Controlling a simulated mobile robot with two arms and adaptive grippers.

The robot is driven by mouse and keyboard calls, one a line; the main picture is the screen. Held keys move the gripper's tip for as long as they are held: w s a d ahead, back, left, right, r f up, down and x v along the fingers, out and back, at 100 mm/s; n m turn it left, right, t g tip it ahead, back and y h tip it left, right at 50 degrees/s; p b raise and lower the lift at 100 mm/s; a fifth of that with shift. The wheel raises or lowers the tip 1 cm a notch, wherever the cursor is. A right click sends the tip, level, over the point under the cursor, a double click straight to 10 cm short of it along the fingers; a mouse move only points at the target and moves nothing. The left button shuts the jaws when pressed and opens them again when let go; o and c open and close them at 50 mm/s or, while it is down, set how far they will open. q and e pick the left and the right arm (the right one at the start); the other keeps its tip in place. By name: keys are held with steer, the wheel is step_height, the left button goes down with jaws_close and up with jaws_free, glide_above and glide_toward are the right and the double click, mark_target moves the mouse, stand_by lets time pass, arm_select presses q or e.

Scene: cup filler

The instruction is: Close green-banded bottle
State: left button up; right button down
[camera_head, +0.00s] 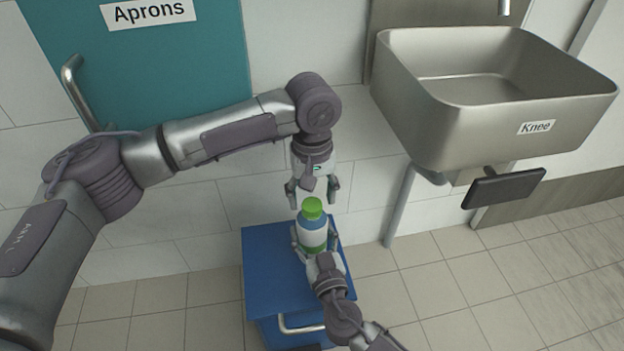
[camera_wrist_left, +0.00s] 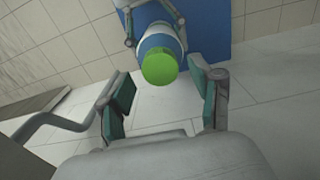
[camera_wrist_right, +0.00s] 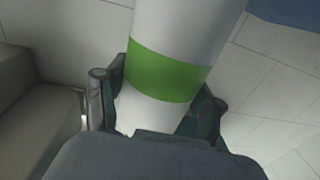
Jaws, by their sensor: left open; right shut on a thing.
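The bottle (camera_head: 313,241) is white with a blue upper part, and a green cap (camera_head: 312,208) sits on its top. The right wrist view shows a green band (camera_wrist_right: 168,75) around its white body. My right gripper (camera_head: 316,246) is shut around the bottle's body, which looks upright over the blue cabinet (camera_head: 262,285). I cannot tell whether the bottle touches the cabinet top. My left gripper (camera_head: 313,190) points down, open and empty, just above the cap. In the left wrist view the cap (camera_wrist_left: 160,68) lies beyond the open fingers, apart from them.
A steel sink (camera_head: 480,110) labelled "Knee" hangs on the wall at right, with a dark knee panel (camera_head: 504,187) below. A teal door (camera_head: 160,60) labelled "Aprons" with a metal handle (camera_head: 76,88) is behind my left arm. Tiled floor (camera_head: 460,290) is clear at right.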

arm_select(q)
steer(key=shift+f, duration=0.9)
steer(key=c, duration=1.2)
steer(key=m, duration=1.1)
steer(key=shift+m, duration=0.4)
steer(key=m, duration=1)
steer(key=o, duration=1.3)
